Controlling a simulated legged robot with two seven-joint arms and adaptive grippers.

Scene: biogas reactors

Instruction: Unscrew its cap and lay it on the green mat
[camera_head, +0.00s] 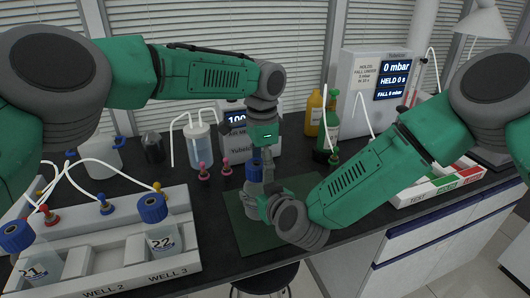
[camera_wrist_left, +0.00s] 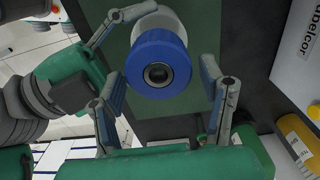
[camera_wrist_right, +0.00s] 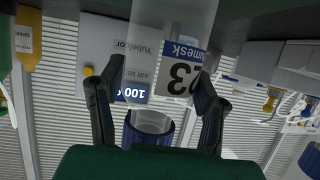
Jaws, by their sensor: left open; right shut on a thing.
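The bottle marked 23 (camera_wrist_right: 182,88) has a clear body and a blue cap (camera_wrist_left: 157,62). The cap also shows in the head view (camera_head: 254,171). My right gripper (camera_wrist_right: 150,78) is shut on the bottle's body from the side, below the cap. My left gripper (camera_head: 263,158) is above the cap, pointing down. In the left wrist view its open fingers stand on either side of the cap, with gaps showing. The green mat (camera_head: 292,222) lies under the bottle. I cannot tell whether the bottle's base touches it.
A white rack (camera_head: 105,250) with bottles 21 and 22 stands at the left. Small pink-topped fittings (camera_head: 203,170) and a tubed bottle (camera_head: 198,142) are behind. A green bottle (camera_head: 328,125) and a sorting tray (camera_head: 440,185) are at the right. The mat's front part is bare.

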